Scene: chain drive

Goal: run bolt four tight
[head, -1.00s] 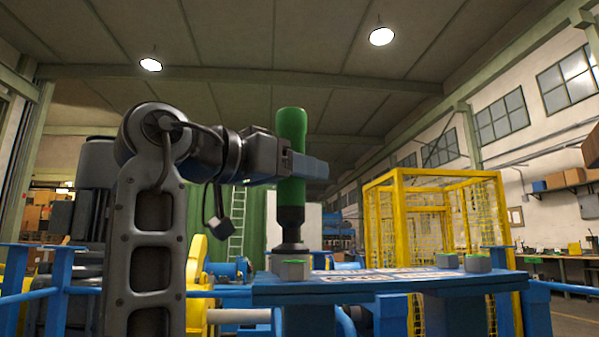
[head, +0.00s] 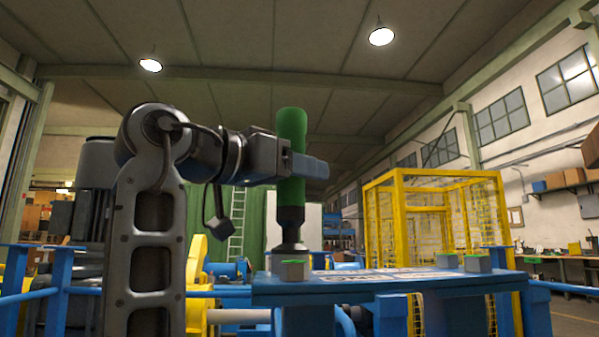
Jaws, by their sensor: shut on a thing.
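My gripper (head: 308,167) is shut on a green cylindrical driver tool (head: 291,135). The tool stands upright with its dark socket end (head: 290,240) pointing down. No bolt numbers are readable.
A yellow mesh cage (head: 435,210) stands behind the plate on the right. A blue rail (head: 560,289) runs along the front. Yellow machine parts (head: 195,265) are at the left behind my arm. The space above the plate right of the tool is clear.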

